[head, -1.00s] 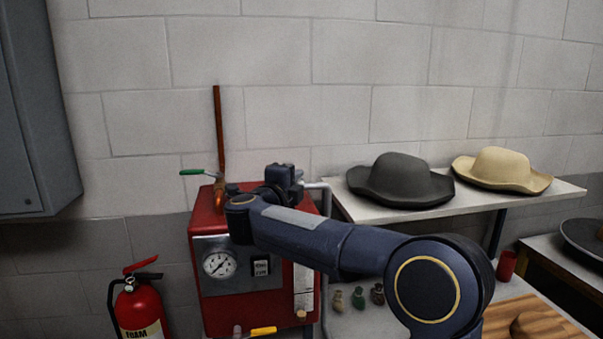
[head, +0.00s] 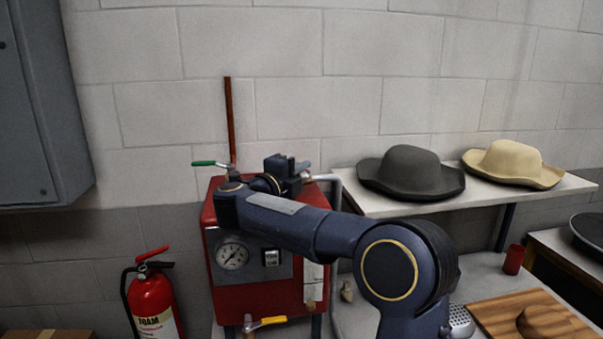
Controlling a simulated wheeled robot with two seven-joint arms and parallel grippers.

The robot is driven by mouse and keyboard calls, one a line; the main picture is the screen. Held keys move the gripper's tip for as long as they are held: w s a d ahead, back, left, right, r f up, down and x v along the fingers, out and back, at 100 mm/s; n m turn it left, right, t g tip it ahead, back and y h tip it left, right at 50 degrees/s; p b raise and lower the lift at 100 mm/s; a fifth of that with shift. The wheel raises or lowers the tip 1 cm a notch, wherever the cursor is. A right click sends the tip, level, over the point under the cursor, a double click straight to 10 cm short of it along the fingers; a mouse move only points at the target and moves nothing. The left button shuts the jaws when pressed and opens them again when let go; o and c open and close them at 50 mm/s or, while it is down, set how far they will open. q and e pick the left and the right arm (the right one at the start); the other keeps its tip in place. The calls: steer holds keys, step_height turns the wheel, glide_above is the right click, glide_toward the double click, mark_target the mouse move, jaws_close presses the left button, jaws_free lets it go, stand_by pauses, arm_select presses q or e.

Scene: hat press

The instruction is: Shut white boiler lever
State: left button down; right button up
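The red boiler (head: 262,292) stands against the wall, with a round gauge (head: 232,256) on its front. My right gripper (head: 301,170) is over the boiler's top right part, and its fingers point right and away from me. I cannot tell whether it is open, or whether it touches anything. A green lever (head: 205,163) and a yellow lever (head: 268,322) are in plain view. My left gripper is out of view.
A white shelf (head: 375,207) right of the boiler holds a dark hat (head: 410,172) and a tan hat (head: 512,163). A copper-brown pipe (head: 230,120) rises behind the boiler. A fire extinguisher (head: 152,300) stands left, below a grey cabinet (head: 35,110). A red cup (head: 513,260) stands right.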

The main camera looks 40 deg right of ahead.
steer(key=o, duration=0.3)
steer(key=shift+w, duration=0.1)
steer(key=shift+a, duration=0.1)
steer(key=shift+a+f, duration=0.15)
steer(key=shift+a, duration=0.2)
steer(key=b+v, duration=0.2)
steer(key=v, duration=0.5)
steer(key=shift+s+b, duration=0.2)
steer(key=shift+b, duration=0.1)
steer(key=shift+d, duration=0.1)
